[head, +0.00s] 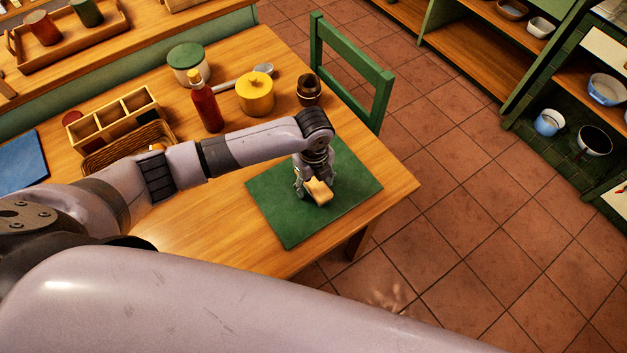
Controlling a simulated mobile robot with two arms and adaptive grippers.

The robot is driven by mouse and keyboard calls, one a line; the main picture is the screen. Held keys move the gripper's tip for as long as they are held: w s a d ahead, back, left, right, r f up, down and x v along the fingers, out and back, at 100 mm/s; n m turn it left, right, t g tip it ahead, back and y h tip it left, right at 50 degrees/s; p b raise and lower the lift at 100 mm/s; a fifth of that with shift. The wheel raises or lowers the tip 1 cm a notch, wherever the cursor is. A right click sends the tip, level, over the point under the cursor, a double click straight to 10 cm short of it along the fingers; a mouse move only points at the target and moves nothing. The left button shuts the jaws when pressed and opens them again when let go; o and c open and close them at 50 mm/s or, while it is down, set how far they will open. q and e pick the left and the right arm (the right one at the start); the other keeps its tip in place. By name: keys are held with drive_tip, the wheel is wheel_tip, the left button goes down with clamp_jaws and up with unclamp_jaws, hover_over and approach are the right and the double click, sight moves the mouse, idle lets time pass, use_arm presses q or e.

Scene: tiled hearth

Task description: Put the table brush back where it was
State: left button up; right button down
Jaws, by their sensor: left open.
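A small block-like thing with a pale wooden top, which looks like the table brush (319,191), is on or just above the green mat (287,220) near the table's right corner. My left gripper (313,190) points down over the mat, right at the brush. Its fingers are open, and the brush shows at their tips. I cannot tell whether the fingers touch it. The gripper and wrist hide part of the brush. My right gripper is out of view.
Behind my left arm stand a red bottle (205,106), a yellow lidded pot (256,95), a dark brown barrel-shaped pot (309,91) and a divided wooden box (114,118). A green chair (352,66) stands at the table's far edge. The tiled floor at right is clear.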

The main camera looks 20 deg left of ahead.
sight(313, 180)
use_arm(q)
wheel_tip(313, 180, up, 12)
drive_tip(key=shift+r+b, duration=0.2)
drive_tip(key=shift+b, duration=0.1)
idle(0.4)
idle(0.4)
